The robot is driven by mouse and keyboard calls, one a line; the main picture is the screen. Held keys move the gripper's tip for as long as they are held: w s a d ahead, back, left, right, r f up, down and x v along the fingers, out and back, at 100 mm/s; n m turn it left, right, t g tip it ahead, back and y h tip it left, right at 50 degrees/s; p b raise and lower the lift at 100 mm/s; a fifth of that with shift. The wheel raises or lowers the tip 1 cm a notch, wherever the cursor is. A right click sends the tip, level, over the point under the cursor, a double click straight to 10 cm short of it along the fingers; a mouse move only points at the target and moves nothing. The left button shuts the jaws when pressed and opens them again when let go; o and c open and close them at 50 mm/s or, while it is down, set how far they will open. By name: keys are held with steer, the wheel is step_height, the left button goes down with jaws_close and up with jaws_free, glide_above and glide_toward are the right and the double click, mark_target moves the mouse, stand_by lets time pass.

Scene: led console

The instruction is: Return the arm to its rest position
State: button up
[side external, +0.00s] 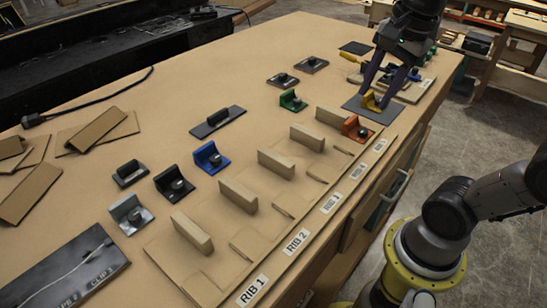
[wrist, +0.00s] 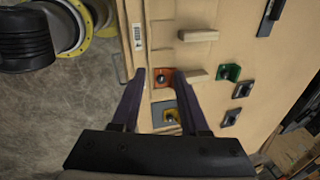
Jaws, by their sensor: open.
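My gripper (side external: 374,98) is open, at the far right end of the bench in the side view. Its two dark fingers point down over a grey pad (side external: 358,106). A yellow bracket (side external: 369,103) shows on this pad between the fingertips. In the wrist view my gripper (wrist: 160,81) has a clear gap between its fingers. I cannot tell whether the fingers touch the yellow bracket; nothing appears clamped.
Upright wooden ribs (side external: 276,163) stand in a row along the labelled front strip. Green (side external: 291,100), blue (side external: 211,157) and black (side external: 173,184) brackets stand behind them. The orange bracket (side external: 356,128) sits near my gripper. Cardboard pieces (side external: 97,130) lie at left.

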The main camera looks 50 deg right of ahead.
steer(key=s+a+f+n+t, duration=0.3)
steer(key=f+n, duration=0.3)
steer(key=n, duration=1.3)
steer(key=shift+s+a+f+y, duration=0.3)
steer(key=shift+s+a, duration=0.3)
steer(key=shift+s, duration=0.1)
